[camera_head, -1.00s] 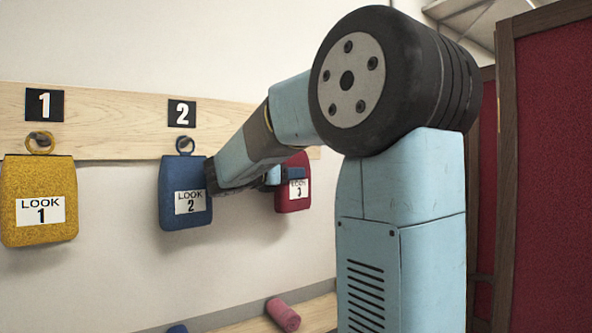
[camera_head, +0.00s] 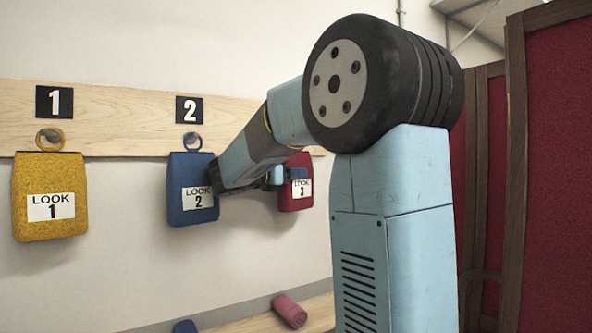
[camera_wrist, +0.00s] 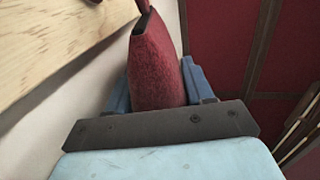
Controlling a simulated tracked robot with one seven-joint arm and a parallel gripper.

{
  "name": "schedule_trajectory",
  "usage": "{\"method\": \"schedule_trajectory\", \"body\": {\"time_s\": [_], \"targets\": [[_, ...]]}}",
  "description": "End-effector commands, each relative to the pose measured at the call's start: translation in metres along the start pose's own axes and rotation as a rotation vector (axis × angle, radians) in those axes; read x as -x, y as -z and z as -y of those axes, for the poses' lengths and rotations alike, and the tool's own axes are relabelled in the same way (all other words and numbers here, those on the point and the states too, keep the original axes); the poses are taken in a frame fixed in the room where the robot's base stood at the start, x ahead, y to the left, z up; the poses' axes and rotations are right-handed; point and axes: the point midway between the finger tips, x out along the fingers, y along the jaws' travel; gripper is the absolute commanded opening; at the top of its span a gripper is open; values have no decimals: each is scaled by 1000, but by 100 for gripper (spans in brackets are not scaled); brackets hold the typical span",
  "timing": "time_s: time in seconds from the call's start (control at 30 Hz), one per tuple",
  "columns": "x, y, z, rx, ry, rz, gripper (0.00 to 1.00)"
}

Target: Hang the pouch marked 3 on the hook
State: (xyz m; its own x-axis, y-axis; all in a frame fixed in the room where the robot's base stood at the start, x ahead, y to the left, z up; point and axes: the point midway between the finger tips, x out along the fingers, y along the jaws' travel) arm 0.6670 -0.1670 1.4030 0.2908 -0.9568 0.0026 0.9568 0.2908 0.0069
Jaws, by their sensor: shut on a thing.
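The red pouch marked 3 (camera_head: 299,197) hangs upright, label facing out, near the right end of the wooden board. My gripper (camera_head: 284,176) is shut on it. In the wrist view the pouch (camera_wrist: 155,75) stands between the two blue fingers of my gripper (camera_wrist: 156,84), its narrow dark top reaching up to the picture's edge. The hook for pouch 3 is not visible in the head view, where my arm covers that stretch of board. I cannot tell whether the pouch's ring touches a hook.
The wooden board (camera_head: 120,120) runs along the wall. The blue pouch (camera_head: 188,175) and yellow pouch (camera_head: 48,180) hang from it, the blue one close beside my arm. A pink roll (camera_head: 290,310) lies on the bench below. Red panels (camera_head: 555,150) stand at the right.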

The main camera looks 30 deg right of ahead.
Motion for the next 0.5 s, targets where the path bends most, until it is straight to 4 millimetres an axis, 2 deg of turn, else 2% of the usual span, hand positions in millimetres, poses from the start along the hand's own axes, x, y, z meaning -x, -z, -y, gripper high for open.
{"method": "schedule_trajectory", "body": {"time_s": [0.27,0.3,0.5], "targets": [[0,0,0,-1,0,0,16],[0,0,0,-1,0,0,56],[0,0,0,0,0,0,75]]}}
